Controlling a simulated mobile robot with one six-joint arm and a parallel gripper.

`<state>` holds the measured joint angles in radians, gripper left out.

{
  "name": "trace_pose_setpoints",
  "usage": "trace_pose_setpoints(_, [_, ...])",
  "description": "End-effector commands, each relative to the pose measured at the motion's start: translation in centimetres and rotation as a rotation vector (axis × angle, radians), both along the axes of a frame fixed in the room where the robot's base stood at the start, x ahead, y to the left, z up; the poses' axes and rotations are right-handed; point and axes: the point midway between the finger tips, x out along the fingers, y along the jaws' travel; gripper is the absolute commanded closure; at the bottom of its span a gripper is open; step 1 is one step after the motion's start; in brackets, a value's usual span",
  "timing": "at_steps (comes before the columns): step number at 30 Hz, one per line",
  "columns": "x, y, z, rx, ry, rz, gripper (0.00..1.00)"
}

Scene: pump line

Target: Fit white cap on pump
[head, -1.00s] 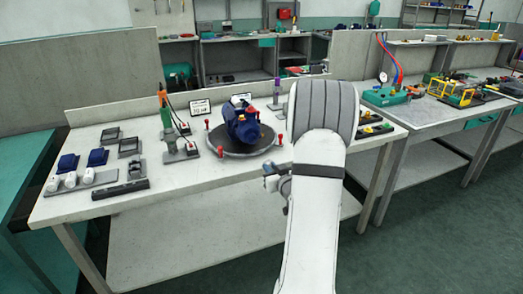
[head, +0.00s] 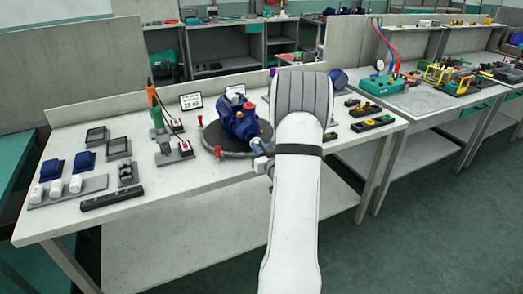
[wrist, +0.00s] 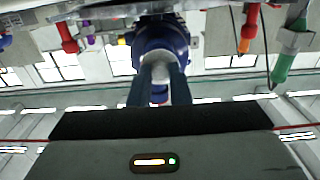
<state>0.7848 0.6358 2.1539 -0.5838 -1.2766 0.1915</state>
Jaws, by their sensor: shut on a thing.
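The blue pump (head: 238,120) lies on a round grey turntable (head: 212,138) on the bench, with red-topped posts around it. In the wrist view the pump (wrist: 160,36) is straight ahead of my gripper (wrist: 158,88). My gripper is shut on a whitish piece, the white cap (wrist: 160,71), between its two dark fingers. The cap is in front of the pump's round end; I cannot tell whether they touch. Three other white caps (head: 55,188) stand on a grey rack at the left.
Blue parts (head: 83,162), dark frames (head: 118,148) and a black bar (head: 112,198) lie on the bench's left. A green-handled tool (head: 155,112) stands left of the turntable. Black holders (head: 372,123) lie on the right. The front middle of the bench is clear.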

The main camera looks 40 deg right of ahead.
Motion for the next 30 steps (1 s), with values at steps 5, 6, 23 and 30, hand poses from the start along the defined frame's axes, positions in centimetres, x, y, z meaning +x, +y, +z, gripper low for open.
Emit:
trace_pose_setpoints(5, [1.2,-0.5,0.1,0.000,0.000,-0.002,1.00])
trace_pose_setpoints(6, [1.4,-0.5,0.1,0.000,-0.001,-0.003,1.00])
trace_pose_setpoints(23, [1.9,-0.8,0.0,0.000,0.000,-0.005,1.00])
trace_pose_setpoints(30, [1.9,-0.8,-0.1,0.000,0.000,-0.006,1.00])
